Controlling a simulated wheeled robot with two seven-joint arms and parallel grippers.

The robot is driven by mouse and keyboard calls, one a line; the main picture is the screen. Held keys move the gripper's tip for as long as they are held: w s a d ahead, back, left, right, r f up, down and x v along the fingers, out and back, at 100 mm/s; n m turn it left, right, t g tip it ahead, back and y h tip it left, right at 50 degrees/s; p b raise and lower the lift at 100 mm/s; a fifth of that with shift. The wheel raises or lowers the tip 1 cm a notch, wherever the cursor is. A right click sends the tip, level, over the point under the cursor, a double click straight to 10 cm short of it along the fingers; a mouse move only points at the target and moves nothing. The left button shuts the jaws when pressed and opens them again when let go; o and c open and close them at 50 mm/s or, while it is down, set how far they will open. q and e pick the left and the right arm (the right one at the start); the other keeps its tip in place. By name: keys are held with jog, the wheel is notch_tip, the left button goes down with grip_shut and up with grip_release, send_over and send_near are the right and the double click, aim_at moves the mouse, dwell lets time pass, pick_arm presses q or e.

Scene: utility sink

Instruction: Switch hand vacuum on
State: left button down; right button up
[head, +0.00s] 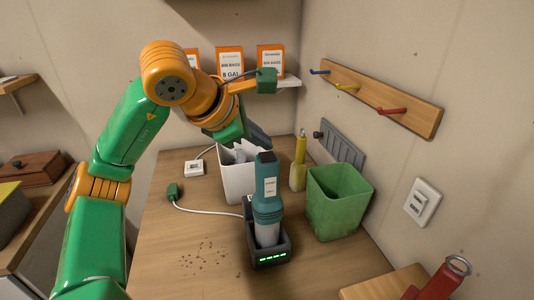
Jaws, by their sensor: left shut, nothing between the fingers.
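The hand vacuum (267,204) is teal and grey with a white label on its handle. It stands upright in a dark charging dock (270,256) with a row of green lights on its front. My left gripper (260,138) is shut and empty, with its dark fingers just above and behind the top of the vacuum in the picture. I cannot tell whether it touches the handle. No switch on the vacuum can be made out. My right gripper is not in view.
A white bin (236,183) with paper stands behind the vacuum, and a green bin (338,203) to its right. A yellow bottle (298,172) stands between. A white cord with a green plug (173,191) lies left. Dark crumbs (205,257) dot the table. A red object (440,283) is front right.

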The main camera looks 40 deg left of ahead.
aim_at(262, 157)
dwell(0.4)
pick_arm(q)
jog(key=shift+f+b, duration=0.35)
jog(key=shift+f, duration=0.25)
jog(key=shift+r+p, duration=0.5)
jog(key=shift+r, duration=0.1)
jog(key=shift+r, duration=0.1)
notch_tip(262, 157, up, 6)
jog(key=p, duration=0.6)
